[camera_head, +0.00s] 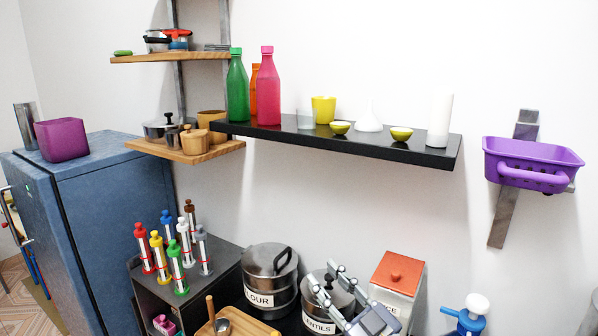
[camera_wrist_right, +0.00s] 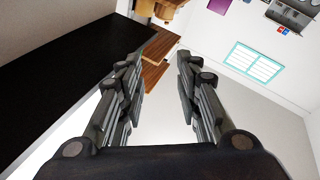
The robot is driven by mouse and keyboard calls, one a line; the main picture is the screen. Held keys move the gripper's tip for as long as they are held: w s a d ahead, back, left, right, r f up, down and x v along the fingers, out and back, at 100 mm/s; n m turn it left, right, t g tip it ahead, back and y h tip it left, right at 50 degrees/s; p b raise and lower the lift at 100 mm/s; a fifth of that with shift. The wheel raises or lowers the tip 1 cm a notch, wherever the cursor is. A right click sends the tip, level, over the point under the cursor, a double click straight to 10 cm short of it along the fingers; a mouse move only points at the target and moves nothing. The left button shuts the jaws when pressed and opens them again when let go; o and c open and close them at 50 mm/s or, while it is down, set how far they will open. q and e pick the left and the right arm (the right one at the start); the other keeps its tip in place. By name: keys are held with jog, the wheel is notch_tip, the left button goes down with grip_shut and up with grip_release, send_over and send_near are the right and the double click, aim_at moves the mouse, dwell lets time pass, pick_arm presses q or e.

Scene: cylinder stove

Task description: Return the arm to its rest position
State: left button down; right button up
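My right gripper (camera_head: 328,276) is low in the head view, in front of the lentils canister (camera_head: 318,322) and left of the red-lidded box (camera_head: 398,275). In the right wrist view my right gripper (camera_wrist_right: 158,70) has its two fingers spread apart, with nothing between them. Its fingers point up in the head view. I cannot tell whether it touches the canister. My left gripper is not in view.
A black shelf (camera_head: 385,147) above holds bottles, cups and bowls. A flour canister (camera_head: 270,280) stands left of the gripper. A purple basket (camera_head: 530,163) hangs on the wall. The wall below the shelf is clear.

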jog(key=s+d+f+m+g+h, duration=0.1)
jog(key=s+d+f+m+h, duration=0.3)
jog(key=d+f+m+h, duration=0.3)
jog(key=s+d+f+m+g+h, duration=0.1)
jog(key=s+d+f+m+h, duration=0.2)
jog(key=d+f+m+h, duration=0.35)
jog(key=s+d+f+n+g, duration=0.1)
jog(key=s+f+n+g, duration=0.1)
jog(key=s+f+g, duration=0.75)
jog(key=s+d+f+n+g, duration=0.15)
jog(key=s+f, duration=0.35)
jog(key=s, duration=1)
jog(key=s+a+f+g+b, duration=0.1)
jog(key=s+f+g+b, duration=0.15)
jog(key=f, duration=2.65)
jog(key=s+d+f, duration=0.2)
jog(key=s+f, duration=1.4)
jog(key=shift+s+d+f+n+b, duration=0.25)
jog(key=shift+s+d+n+b, duration=0.1)
jog(key=shift+d+n, duration=0.05)
